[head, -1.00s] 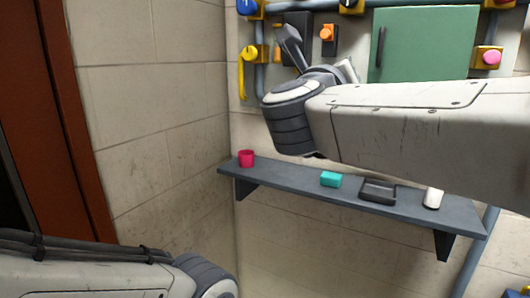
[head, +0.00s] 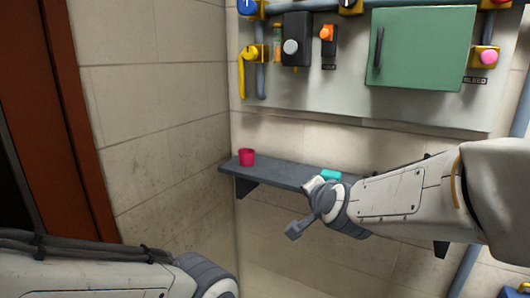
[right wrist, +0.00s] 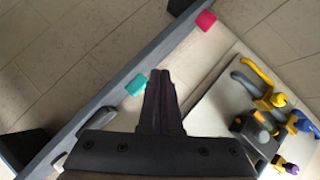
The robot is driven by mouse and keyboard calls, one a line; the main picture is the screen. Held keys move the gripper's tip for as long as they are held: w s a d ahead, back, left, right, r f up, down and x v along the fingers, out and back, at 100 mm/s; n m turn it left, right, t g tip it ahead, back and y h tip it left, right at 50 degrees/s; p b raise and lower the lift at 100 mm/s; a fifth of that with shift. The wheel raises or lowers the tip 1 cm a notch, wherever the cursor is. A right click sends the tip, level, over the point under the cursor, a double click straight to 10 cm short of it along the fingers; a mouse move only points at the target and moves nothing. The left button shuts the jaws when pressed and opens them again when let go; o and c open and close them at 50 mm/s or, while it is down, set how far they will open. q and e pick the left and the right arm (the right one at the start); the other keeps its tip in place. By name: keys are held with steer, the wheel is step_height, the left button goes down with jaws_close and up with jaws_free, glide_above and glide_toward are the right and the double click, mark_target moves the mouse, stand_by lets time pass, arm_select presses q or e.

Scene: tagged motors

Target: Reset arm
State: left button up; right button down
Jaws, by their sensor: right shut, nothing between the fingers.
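My right arm comes in from the right in the head view, and its gripper (head: 293,231) hangs low in front of the grey shelf (head: 285,176). In the right wrist view the gripper's two dark fingers (right wrist: 161,78) are together with nothing between them. My left arm shows at the lower left of the head view, but its gripper is outside the picture.
Above, the wall panel holds a green cabinet (head: 425,50), a black box with a grey knob (head: 297,40), a yellow lever (head: 242,77) and a pink button (head: 488,57).

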steer(key=s+d+f+n+g+h, duration=0.1)
steer(key=s+d+f+n+g, duration=0.4)
steer(key=s+f, duration=0.55)
steer(key=s+d+f+n+g, duration=0.4)
steer(key=s+f+n+g, duration=0.2)
steer(key=s+f, duration=0.4)
steer(key=s+a+r+n+g, duration=0.1)
steer(key=s+a+r+n, duration=0.1)
steer(key=s+a, duration=0.4)
steer(key=s+a+r+n+g, duration=0.1)
steer(key=s+a+r+n, duration=0.2)
steer(key=a, duration=0.5)
steer(key=s+n, duration=0.1)
steer(key=s, duration=0.1)
steer(key=shift+s+n+y, duration=0.3)
steer(key=shift+s+n, duration=0.1)
